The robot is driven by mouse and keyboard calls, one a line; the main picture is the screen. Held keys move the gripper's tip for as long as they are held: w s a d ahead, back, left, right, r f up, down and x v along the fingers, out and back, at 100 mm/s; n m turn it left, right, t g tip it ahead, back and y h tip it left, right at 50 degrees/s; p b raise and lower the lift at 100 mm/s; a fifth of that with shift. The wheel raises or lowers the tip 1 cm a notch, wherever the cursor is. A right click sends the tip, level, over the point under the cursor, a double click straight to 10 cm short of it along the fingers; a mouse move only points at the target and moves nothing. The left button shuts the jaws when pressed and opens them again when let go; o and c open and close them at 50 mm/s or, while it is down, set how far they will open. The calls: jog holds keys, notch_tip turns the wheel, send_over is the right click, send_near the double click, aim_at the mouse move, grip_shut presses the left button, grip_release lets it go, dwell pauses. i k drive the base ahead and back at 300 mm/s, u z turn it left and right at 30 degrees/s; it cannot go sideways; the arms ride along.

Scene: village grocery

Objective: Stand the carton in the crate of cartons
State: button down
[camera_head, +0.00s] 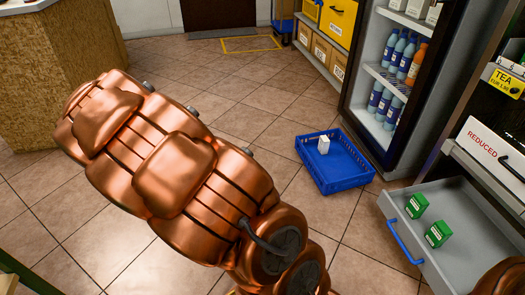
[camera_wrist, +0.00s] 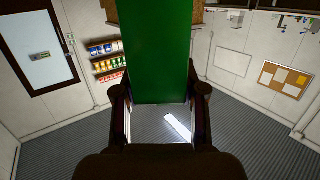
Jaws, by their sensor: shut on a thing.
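My gripper (camera_wrist: 160,98) shows in the wrist view, with one finger on each side of a large green carton (camera_wrist: 154,50). It is shut on the carton, whose plain green face fills the upper middle of that view. In the head view my arm hides the middle of the floor, and neither the gripper nor the held carton can be made out. The blue crate (camera_head: 340,184) sits on the tiled floor, right of the middle. One small white carton (camera_head: 323,145) stands in it near its back left, and the rest of the crate looks empty.
An open grey drawer (camera_head: 455,222) at the right holds two green boxes (camera_head: 427,219) and has a blue handle (camera_head: 400,241). A bottle fridge (camera_head: 390,75) stands behind the crate. A wooden counter (camera_head: 50,75) is at the far left. The floor left of the crate is clear.

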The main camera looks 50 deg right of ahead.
aim_at(332, 159)
jog(key=z, duration=0.5)
jog(key=i, duration=0.9)
jog(key=z, duration=1.4)
jog(key=i, duration=0.4)
jog(key=z, duration=0.3)
